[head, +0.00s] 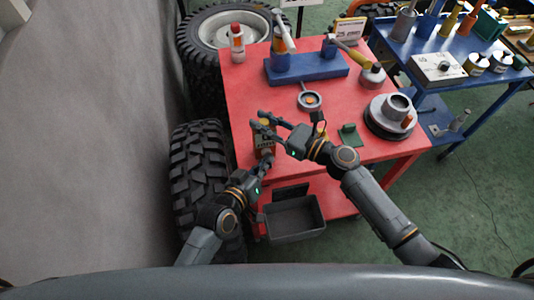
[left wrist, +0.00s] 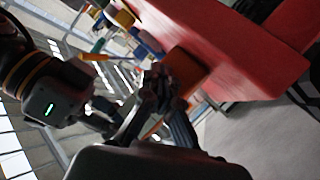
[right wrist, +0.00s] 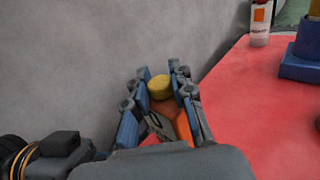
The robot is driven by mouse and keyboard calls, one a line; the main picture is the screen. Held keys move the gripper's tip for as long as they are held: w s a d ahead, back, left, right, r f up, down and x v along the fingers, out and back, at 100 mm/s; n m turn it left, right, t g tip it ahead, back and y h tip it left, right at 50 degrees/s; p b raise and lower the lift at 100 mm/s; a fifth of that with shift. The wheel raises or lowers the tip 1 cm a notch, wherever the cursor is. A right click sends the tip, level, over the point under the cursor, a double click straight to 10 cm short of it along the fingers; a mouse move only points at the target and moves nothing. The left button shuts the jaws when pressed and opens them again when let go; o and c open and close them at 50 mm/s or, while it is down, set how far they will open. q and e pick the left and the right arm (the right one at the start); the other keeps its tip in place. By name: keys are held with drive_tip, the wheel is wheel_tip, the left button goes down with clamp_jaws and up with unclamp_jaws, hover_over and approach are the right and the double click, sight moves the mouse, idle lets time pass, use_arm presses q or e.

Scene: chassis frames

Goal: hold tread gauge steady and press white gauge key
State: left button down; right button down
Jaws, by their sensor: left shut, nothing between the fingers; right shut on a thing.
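The tread gauge (head: 265,138) is a small upright-looking tan and orange body at the left edge of the red cart top. My right gripper (head: 259,125) is shut on it from above. In the right wrist view the gauge (right wrist: 182,127) shows orange, with a yellow round part (right wrist: 159,87) and a grey face between the fingers. My left gripper (head: 267,163) is shut and empty, just below the gauge at the cart's near-left edge. In the left wrist view its closed fingertips (left wrist: 158,86) are close to the orange gauge (left wrist: 186,67); contact cannot be told. I cannot make out the white key.
The red cart top (head: 250,90) carries a blue block (head: 310,70), a round dial (head: 310,100), a green piece (head: 349,134) and a grey stacked disc part (head: 388,120). Tyres (head: 197,160) stand close on the left. A grey bin (head: 295,220) is below.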

use_arm(q)
drive_tip(key=shift+s+d, duration=0.15)
drive_tip(key=shift+s, duration=0.7)
drive_tip(key=s, duration=0.2)
drive_tip(key=s+d, duration=0.1)
drive_tip(key=s, duration=0.2)
drive_tip(key=shift+w, duration=0.1)
idle(0.5)
use_arm(e)
drive_tip(key=c, duration=1.1)
unclamp_jaws()
drive_tip(key=shift+o, duration=0.2)
